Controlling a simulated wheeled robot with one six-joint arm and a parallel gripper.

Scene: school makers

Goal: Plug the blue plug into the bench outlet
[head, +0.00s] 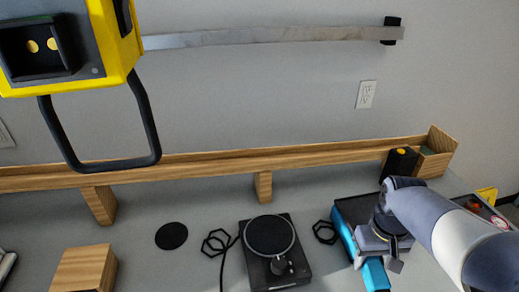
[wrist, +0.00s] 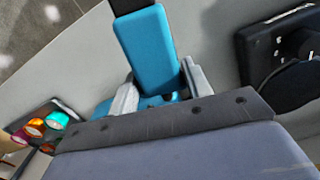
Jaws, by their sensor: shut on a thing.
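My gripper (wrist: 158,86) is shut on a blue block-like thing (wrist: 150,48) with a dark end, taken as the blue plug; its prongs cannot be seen. In the head view the gripper (head: 378,262) is low at the right, with a blue piece (head: 376,277) below it. Another blue surface (head: 345,233) edges a dark flat thing (head: 358,207) just beside the gripper. A white outlet (head: 366,94) is on the wall above the bench, well above the gripper. Another outlet (head: 4,135) is at the left edge. I cannot tell which is the bench outlet.
A black device with a round plate (head: 269,236) stands left of the gripper. A wooden ledge (head: 220,160) runs along the wall. A yellow device (head: 118,60) fills the upper left. Coloured pieces (wrist: 34,128) show in the wrist view.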

